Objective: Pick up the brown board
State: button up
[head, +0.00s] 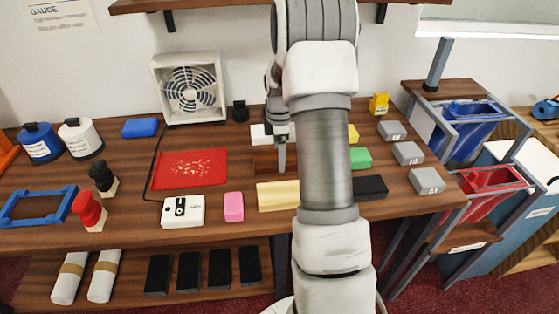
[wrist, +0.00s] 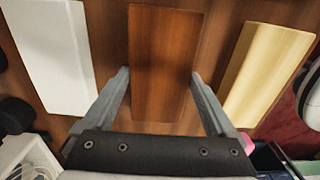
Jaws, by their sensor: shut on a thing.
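The brown board (wrist: 165,48) is a dark wooden block in the middle of the wrist view, between my two fingers. My gripper (wrist: 160,76) is shut on it, one finger along each long side. In the head view the brown board (head: 265,160) shows between a white block and a cream block, partly hidden by my gripper (head: 282,166) and arm. Its colour is close to the counter's. I cannot tell whether it is clear of the counter top.
A white block (wrist: 52,50) and a cream block (wrist: 268,72) lie on either side of the board. A red mat (head: 190,168) lies to the left, with a fan (head: 190,88) behind. Grey blocks (head: 408,153) and a green block (head: 360,158) stand to the right.

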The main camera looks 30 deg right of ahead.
jog(key=shift+c, duration=0.3)
jog(key=shift+r, duration=0.5)
notch_tip(320, 180, up, 4)
jog(key=shift+d+f+p, duration=0.15)
jog(key=shift+p, duration=0.25)
jog(key=s+d+r, duration=0.6)
jog(key=s+d, duration=0.1)
jog(key=s, duration=0.1)
jog(key=shift+s+d+r+p, duration=0.2)
jog(key=shift+s+d+p, duration=0.05)
jog(key=shift+d+p, duration=0.15)
